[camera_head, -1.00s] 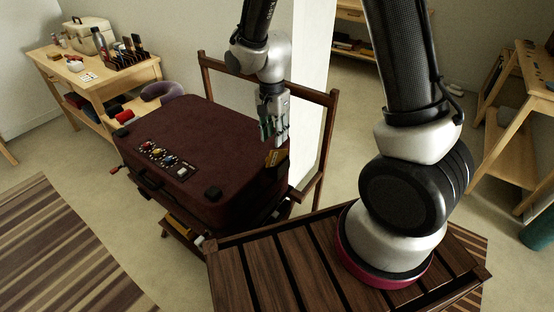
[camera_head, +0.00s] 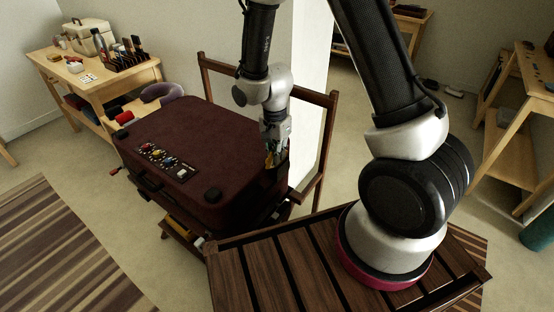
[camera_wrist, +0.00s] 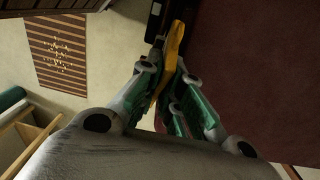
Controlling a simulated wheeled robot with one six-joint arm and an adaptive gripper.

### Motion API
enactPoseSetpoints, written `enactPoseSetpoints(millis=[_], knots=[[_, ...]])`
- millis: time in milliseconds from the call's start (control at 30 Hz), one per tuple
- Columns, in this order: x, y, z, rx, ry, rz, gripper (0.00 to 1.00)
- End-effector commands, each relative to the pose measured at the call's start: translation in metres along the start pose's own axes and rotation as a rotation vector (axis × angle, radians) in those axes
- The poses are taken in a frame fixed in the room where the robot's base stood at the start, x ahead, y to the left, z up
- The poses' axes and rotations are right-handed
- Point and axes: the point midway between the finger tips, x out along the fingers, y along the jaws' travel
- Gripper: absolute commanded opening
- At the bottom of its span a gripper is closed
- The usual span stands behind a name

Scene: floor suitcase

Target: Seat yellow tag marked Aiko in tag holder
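The yellow tag (camera_head: 269,160) is at the fingertips of my gripper (camera_head: 273,148), beside the right end of the dark maroon suitcase (camera_head: 215,135). In the wrist view the yellow tag (camera_wrist: 173,42) lies between the green-padded fingers (camera_wrist: 165,75), which look closed on it; its marking is not readable. The maroon side of the suitcase (camera_wrist: 250,70) fills the right of that view. A small black piece with a pale spot (camera_wrist: 155,20) sits at the suitcase's edge by the tag's tip; I cannot tell whether it is the tag holder.
The suitcase lies on a wooden rack (camera_head: 328,140) with an upright frame behind my gripper. A workbench (camera_head: 110,82) stands at the back left, another (camera_head: 530,75) at the right. Striped rugs (camera_head: 65,255) lie on the floor.

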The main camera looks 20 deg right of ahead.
Motion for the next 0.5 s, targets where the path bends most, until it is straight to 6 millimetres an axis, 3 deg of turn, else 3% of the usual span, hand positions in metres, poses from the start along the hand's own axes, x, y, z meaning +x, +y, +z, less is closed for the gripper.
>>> enactPoseSetpoints(millis=[367, 500], knots=[[-0.002, 0.000, 0.000, 0.000, 0.000, -0.001, 0.00], [-0.018, -0.001, 0.000, 0.000, 0.001, -0.004, 0.00]])
